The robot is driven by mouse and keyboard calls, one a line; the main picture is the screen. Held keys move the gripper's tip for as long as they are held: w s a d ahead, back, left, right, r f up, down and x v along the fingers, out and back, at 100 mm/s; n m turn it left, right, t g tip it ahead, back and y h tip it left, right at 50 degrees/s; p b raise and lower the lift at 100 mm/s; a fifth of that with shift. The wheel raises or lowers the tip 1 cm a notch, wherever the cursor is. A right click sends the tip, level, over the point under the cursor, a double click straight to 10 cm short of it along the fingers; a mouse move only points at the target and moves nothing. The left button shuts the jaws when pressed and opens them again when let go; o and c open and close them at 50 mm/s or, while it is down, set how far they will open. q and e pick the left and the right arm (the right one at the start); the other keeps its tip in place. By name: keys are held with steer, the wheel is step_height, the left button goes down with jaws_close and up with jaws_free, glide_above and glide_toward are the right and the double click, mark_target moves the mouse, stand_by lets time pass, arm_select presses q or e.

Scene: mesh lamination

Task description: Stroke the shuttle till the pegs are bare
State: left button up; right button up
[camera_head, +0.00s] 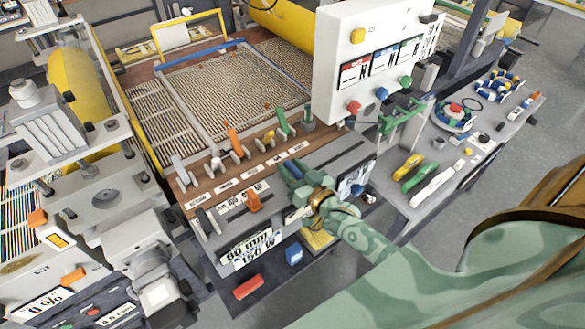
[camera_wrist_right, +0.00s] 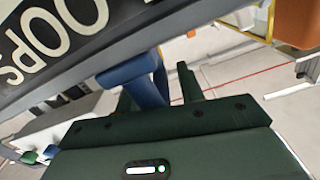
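My right gripper (camera_head: 291,172) is at the right end of the front control panel (camera_head: 225,185), near its edge. In the right wrist view, its dark green fingers (camera_wrist_right: 165,88) stand on either side of a blue handle (camera_wrist_right: 148,85). A gap shows between the handle and the right finger, so the gripper looks open around it. The handle is largely hidden in the head view. Behind the panel lies a framed mesh bed (camera_head: 235,90). I cannot make out which part is the shuttle, or any pegs. My left gripper is not in view.
Upright levers, including an orange one (camera_head: 233,140) and a green one (camera_head: 283,121), line the panel. A white control box (camera_head: 345,50) stands behind it. A side bench (camera_head: 455,150) holds tools. A red block (camera_head: 248,287) and a blue block (camera_head: 293,254) lie below the panel.

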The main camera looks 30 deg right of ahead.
jaws_close()
steer(key=d, duration=0.4)
steer(key=d+b, duration=0.1)
steer(key=d, duration=0.3)
steer(key=w+d+b, duration=0.1)
steer(key=d, duration=0.3)
steer(key=shift+d+f, duration=0.1)
steer(key=shift+d, duration=0.3)
steer(key=d+b, duration=0.1)
steer(key=d, duration=0.2)
steer(key=d+b, duration=0.2)
steer(key=d, duration=0.2)
steer(key=d+b, duration=0.2)
steer(key=d, duration=0.2)
steer(key=shift+w, duration=0.4)
steer(key=shift+d, duration=0.45)
steer(key=shift+r, duration=0.25)
steer(key=shift+c, duration=0.3)
jaws_free()
steer(key=shift+d, duration=0.1)
steer(key=shift+o, duration=0.7)
steer(key=shift+w+d+f, duration=0.1)
